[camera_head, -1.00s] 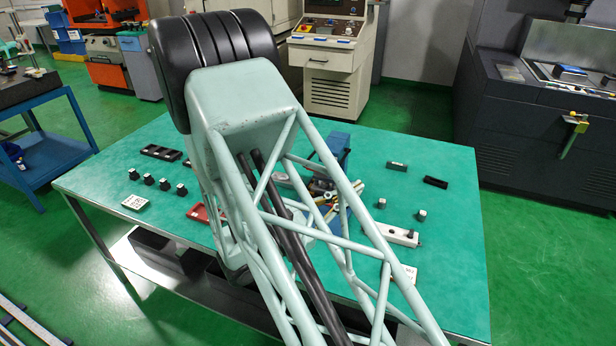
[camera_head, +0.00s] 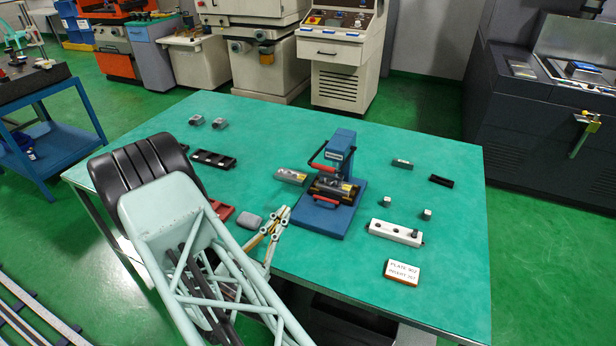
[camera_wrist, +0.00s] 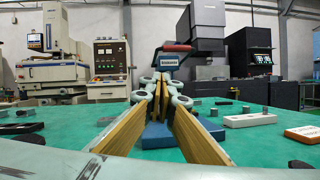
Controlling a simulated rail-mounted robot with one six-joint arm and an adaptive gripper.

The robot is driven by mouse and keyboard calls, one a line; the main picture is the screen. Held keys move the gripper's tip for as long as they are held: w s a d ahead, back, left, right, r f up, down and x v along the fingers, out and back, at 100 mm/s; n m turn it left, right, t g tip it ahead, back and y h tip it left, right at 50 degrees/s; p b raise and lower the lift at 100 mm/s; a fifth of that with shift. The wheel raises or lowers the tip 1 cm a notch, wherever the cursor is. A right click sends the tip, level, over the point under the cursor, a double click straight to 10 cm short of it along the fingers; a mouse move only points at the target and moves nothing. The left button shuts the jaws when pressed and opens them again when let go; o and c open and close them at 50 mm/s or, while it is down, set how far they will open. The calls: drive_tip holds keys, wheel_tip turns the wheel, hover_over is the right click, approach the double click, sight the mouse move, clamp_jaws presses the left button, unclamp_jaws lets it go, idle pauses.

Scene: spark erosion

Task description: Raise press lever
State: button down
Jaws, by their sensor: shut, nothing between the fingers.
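The blue press (camera_head: 342,146) stands on a blue base plate (camera_head: 325,222) on the green table. Its lever with a red grip (camera_head: 319,167) reaches out to the left from the head. A dark block with a red handle (camera_head: 325,199) sits below it on the base. The wrist view shows the press head (camera_wrist: 166,61) straight ahead, with the red grip (camera_wrist: 174,48) at its top. My gripper (camera_head: 284,212) is left of the press, apart from the lever. Its yellow-padded fingers converge at the tips (camera_wrist: 163,82), shut and empty, and hide part of the press.
Left of the press lie a grey cylinder (camera_head: 291,176), a grey rounded block (camera_head: 249,220) and a black tray (camera_head: 213,159). On the right are a white bar (camera_head: 396,233), small blocks and a label plate (camera_head: 403,272).

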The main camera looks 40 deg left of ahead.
drive_tip(key=shift+w+r, duration=0.1)
drive_tip(key=shift+w, duration=0.05)
idle(0.3)
drive_tip(key=w+r+b, duration=0.1)
drive_tip(key=w+r, duration=0.5)
drive_tip(key=w, duration=0.5)
drive_tip(key=shift+a+r, duration=0.25)
drive_tip(key=shift+a, duration=0.2)
drive_tip(key=shift+r, duration=0.2)
idle(0.4)
drive_tip(key=shift+r+g+p, duration=0.25)
drive_tip(key=shift+g+p, duration=0.05)
drive_tip(key=shift+g, duration=0.2)
